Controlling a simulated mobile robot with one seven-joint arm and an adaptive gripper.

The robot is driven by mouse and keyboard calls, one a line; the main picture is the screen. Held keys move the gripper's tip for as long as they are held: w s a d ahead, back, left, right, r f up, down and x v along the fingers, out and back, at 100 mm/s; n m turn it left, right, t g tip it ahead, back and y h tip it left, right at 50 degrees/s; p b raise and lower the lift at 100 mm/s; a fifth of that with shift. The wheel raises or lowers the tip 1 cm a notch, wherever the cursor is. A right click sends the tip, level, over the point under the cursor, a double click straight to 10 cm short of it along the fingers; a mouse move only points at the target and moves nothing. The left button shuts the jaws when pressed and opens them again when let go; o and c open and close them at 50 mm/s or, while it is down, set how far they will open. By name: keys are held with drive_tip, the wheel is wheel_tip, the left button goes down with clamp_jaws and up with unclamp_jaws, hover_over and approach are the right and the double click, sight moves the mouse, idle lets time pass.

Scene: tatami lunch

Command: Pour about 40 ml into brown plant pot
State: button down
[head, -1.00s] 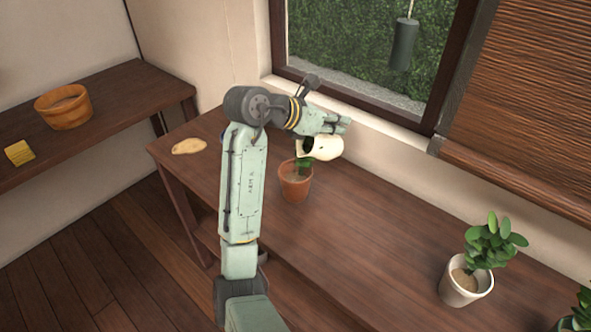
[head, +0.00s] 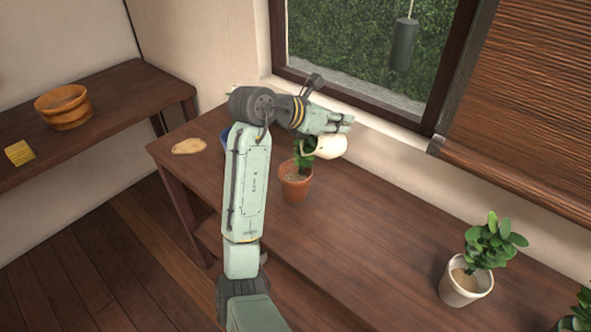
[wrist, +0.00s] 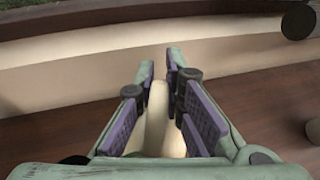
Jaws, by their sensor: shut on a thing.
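The brown plant pot (head: 296,187) stands upright on the wooden table with a small green plant in it. My gripper (head: 343,124) is above and slightly right of the pot. It is shut on a cream-coloured vessel (head: 331,147), which is tilted with its opening toward the left, over the plant's leaves. In the wrist view, the cream vessel (wrist: 157,125) sits between the two purple-padded fingers (wrist: 161,75). I cannot see any liquid or the inside of the vessel clearly.
A white pot (head: 466,285) with a leafy plant stands at the right of the table (head: 340,250). A blue thing (head: 225,138) is partly hidden behind my arm, near a tan flat piece (head: 189,146). The window wall is close behind.

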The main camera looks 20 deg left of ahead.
drive_tip(key=shift+s+a+t+h, duration=0.1)
drive_tip(key=shift+s+t+h, duration=0.05)
drive_tip(key=shift+t+h, duration=0.15)
idle(1.8)
drive_tip(key=shift+w+d+r+g, duration=0.25)
drive_tip(key=shift+d+g, duration=0.05)
drive_tip(key=shift+g, duration=0.1)
drive_tip(key=shift+w+d+g+y, duration=0.3)
drive_tip(key=shift+g+y, duration=0.2)
drive_tip(key=shift+y, duration=0.3)
drive_tip(key=shift+w+f+g+y, duration=0.1)
drive_tip(key=shift+w+g+y, duration=0.05)
drive_tip(key=shift+g+y, duration=0.25)
drive_tip(key=shift+f, duration=0.15)
drive_tip(key=shift+w+d+f+g+y, duration=0.1)
drive_tip(key=shift+w+f+g+y, duration=0.05)
drive_tip(key=shift+f+g+y, duration=0.45)
drive_tip(key=shift+w+d+f+g+y, duration=0.15)
drive_tip(key=shift+f+g+y, duration=0.25)
drive_tip(key=shift+f+g, duration=0.25)
